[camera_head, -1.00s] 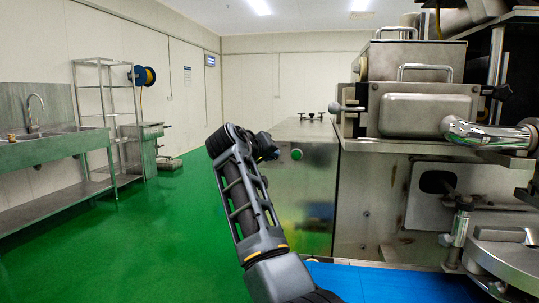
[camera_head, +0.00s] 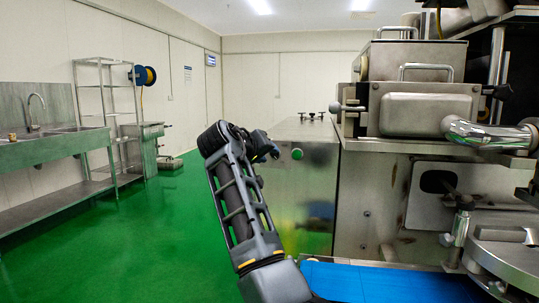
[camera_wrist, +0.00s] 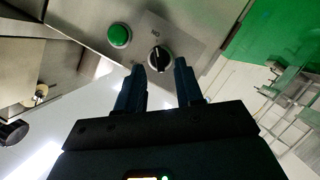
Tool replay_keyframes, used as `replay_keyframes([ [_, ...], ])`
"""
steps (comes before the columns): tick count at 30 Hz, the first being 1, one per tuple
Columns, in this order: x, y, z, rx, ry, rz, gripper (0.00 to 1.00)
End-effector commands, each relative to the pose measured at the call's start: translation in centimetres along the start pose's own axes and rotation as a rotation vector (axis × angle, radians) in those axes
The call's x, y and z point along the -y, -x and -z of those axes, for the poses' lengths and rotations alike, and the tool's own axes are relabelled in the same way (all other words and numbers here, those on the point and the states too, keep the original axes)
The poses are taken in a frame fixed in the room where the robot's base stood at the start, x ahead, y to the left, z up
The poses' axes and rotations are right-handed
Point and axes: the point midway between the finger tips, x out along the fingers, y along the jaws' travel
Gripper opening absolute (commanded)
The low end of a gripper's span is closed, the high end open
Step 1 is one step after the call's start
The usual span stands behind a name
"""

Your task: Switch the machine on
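The machine's control panel is on the front of the steel cabinet (camera_head: 318,195). A round green button (camera_head: 297,154) shows there, and it also shows in the wrist view (camera_wrist: 119,36). Beside it in the wrist view is a black rotary knob (camera_wrist: 159,58) with a light pointer line and an upside-down "ON" label (camera_wrist: 155,33) at its far side. My gripper (camera_wrist: 159,68) is open and empty, its two fingertips at either side of the knob with a gap on each. I cannot tell how far the tips reach along the knob. In the head view my gripper (camera_head: 268,147) hides the knob.
The large steel machine body (camera_head: 425,110) with pipes and handles stands at right, above a blue belt (camera_head: 390,285). A sink bench (camera_head: 50,150) and a wire rack (camera_head: 105,110) stand at left. The green floor (camera_head: 150,230) between is clear.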

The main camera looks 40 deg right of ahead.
Motion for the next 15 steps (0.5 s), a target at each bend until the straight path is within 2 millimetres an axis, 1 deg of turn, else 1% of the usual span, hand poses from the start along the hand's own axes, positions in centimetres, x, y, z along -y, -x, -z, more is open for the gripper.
replay_keyframes([
  [1, 0.1, 1.0, 0.0, -0.002, 0.0, 0.001, 0.36],
  [6, 0.1, 3.6, 0.1, -0.002, -0.001, 0.001, 0.36],
  [10, 0.0, 4.7, 0.0, -0.001, 0.0, 0.0, 0.36],
  [15, 0.1, 5.2, -0.1, 0.001, 0.0, 0.0, 0.36],
])
